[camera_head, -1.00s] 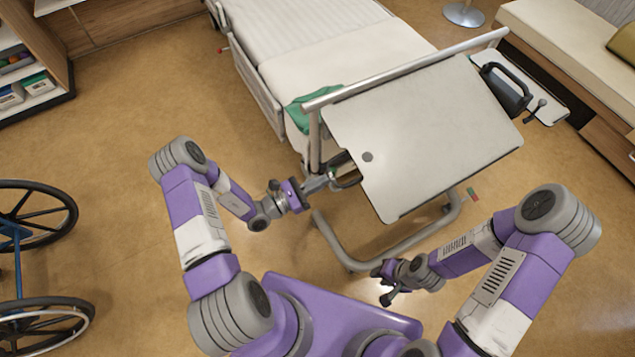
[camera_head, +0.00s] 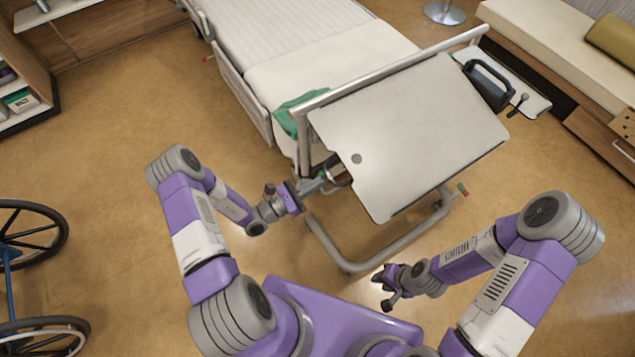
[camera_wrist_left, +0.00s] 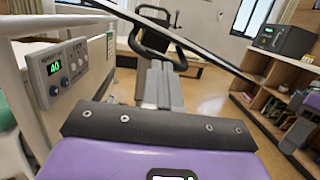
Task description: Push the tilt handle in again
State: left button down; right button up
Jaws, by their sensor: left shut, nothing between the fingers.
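The tilt handle looks to be the dark loop (camera_wrist_left: 155,38) beyond my left fingertips in the left wrist view. In the head view a dark loop (camera_head: 341,178) shows at the near left edge of the tabletop (camera_head: 410,130), partly hidden under it. The tabletop looks tilted; its edge runs diagonally in the wrist view. My left gripper (camera_head: 318,184) is shut and empty, pointing at the loop; it also shows in the wrist view (camera_wrist_left: 160,85). I cannot tell whether the fingertips touch the loop. My right gripper (camera_head: 382,284) is near my base, its jaws unclear.
A metal rail (camera_head: 390,72) runs along the tabletop's far side, with the bed (camera_head: 300,60) behind. A control box (camera_wrist_left: 70,68) is close on the left in the wrist view. The table's foot frame (camera_head: 390,250) lies below. A wheelchair (camera_head: 30,270) stands left on open floor.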

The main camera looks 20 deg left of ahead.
pick_arm(q)
jog(key=v, duration=1.2)
jog(key=shift+s+a+p, duration=0.2)
jog(key=shift+s+p, duration=0.05)
jog(key=shift+p, duration=0.15)
jog(key=s+d+f+m+g+h, duration=0.1)
jog(key=s+d+m+g+h, duration=0.15)
jog(key=d+g, duration=0.3)
jog(key=s+d+f+m+g+h, duration=0.1)
jog(key=s+d+m+g, duration=0.25)
jog(key=d+g, duration=0.2)
jog(key=s+d+f+m+g+y, duration=0.4)
jog(key=s+f+m+g+y, duration=0.2)
jog(key=s+m+g+y, duration=0.4)
jog(key=w+m+t+y, duration=0.2)
jog(key=w+m+t, duration=0.4)
jog(key=m, duration=0.3)
jog(key=shift+w+d, duration=0.3)
jog(key=shift+w, duration=0.2)
